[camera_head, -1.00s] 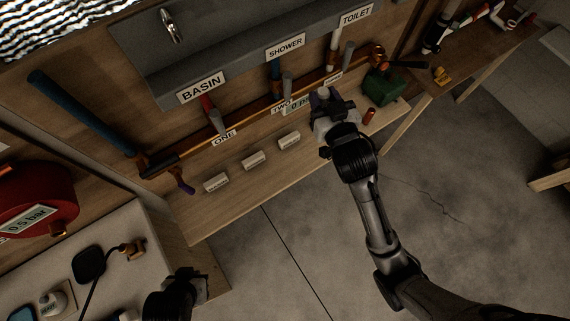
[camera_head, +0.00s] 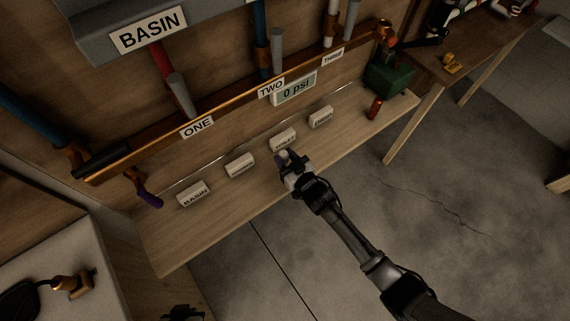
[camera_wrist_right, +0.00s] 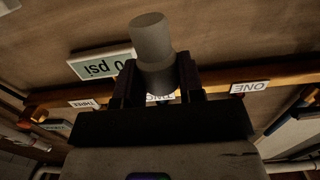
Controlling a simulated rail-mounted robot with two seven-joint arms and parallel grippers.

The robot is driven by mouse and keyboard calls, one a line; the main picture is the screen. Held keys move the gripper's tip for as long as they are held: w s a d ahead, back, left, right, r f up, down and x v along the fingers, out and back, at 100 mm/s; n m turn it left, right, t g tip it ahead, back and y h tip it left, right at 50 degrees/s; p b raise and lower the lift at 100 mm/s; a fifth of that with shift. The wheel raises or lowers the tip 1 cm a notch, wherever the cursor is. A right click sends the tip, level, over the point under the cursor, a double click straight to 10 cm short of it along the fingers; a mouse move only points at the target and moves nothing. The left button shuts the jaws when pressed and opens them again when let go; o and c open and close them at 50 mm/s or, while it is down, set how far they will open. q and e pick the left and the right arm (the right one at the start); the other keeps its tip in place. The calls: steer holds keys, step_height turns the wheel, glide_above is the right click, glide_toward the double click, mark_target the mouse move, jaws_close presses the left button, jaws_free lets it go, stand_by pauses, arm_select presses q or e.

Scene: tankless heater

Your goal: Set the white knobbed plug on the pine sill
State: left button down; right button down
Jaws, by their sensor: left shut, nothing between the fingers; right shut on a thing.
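The white knobbed plug (camera_wrist_right: 152,42) looks pale grey in this light and stands between my right fingertips in the right wrist view. It also shows in the head view (camera_head: 284,155). My right gripper (camera_head: 290,165) is shut on it, over the front part of the pine sill (camera_head: 222,205), just in front of the TOILET block. I cannot tell whether the plug touches the sill. My left gripper (camera_head: 183,313) is shut and empty at the bottom edge, mostly cut off.
Several white label blocks, including BASIN (camera_head: 194,194), stand in a row on the sill. Behind them run a copper manifold (camera_head: 225,107) and a 0 psi display (camera_head: 294,89).

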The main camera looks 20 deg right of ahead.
steer(key=shift+f, duration=0.4)
steer(key=shift+r, duration=0.1)
steer(key=shift+f, duration=0.25)
steer(key=shift+f+b, duration=1.8)
steer(key=shift+f, duration=1.05)
steer(key=shift+f, duration=0.1)
steer(key=shift+f+b, duration=0.3)
steer(key=shift+f, duration=0.05)
